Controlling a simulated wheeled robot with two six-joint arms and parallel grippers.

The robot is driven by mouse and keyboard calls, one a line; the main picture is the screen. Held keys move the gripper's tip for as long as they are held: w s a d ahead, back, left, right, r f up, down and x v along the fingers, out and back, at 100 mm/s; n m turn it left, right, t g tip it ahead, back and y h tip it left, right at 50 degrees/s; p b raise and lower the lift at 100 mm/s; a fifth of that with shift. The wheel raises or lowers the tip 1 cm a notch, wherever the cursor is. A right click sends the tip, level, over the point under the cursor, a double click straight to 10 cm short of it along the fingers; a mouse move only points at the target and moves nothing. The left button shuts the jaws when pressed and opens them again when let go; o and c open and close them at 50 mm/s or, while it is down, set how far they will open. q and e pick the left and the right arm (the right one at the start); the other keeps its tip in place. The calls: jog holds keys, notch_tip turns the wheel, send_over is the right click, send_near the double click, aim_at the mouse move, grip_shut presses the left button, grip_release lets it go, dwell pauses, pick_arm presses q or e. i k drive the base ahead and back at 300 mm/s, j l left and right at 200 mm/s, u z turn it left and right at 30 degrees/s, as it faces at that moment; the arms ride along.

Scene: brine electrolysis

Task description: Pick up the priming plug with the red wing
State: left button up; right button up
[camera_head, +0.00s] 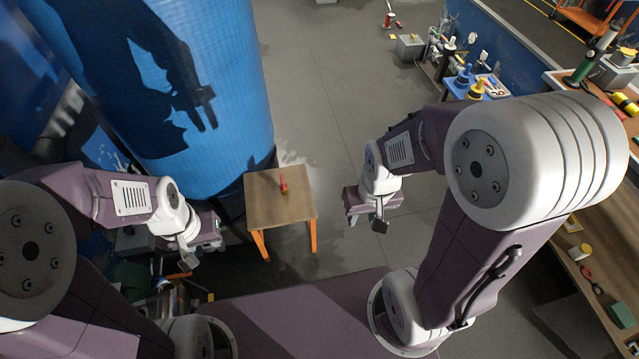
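The priming plug with the red wing (283,184) stands small on the top of a low wooden stool-like table (262,211) with orange legs. My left gripper (190,262) is left of that table, apart from the plug. My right gripper (381,226) is to the right of the table, also apart from it. Both grippers appear empty, but their finger openings are too small and angled to read.
A large blue cylindrical tank (215,140) stands right behind and left of the small table. A long wooden bench (572,262) with several items runs along the right. Grey floor (325,130) is clear beyond the small table.

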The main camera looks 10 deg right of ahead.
aim_at(283, 186)
jog(key=k+j+u, duration=0.1)
jog(key=u, duration=1.9)
jog(key=z, duration=2.05)
jog(key=i+l+u, duration=0.1)
jog(key=l+u, duration=0.8)
jog(key=l, duration=0.15)
jog(key=i+l+u, duration=0.15)
jog(key=l+u, duration=0.3)
jog(key=i+l+u, duration=0.1)
jog(key=l+u, duration=1.2)
jog(key=k+l+u, duration=0.2)
jog(key=l+u, duration=0.65)
jog(key=l, duration=0.15)
jog(key=k, duration=0.05)
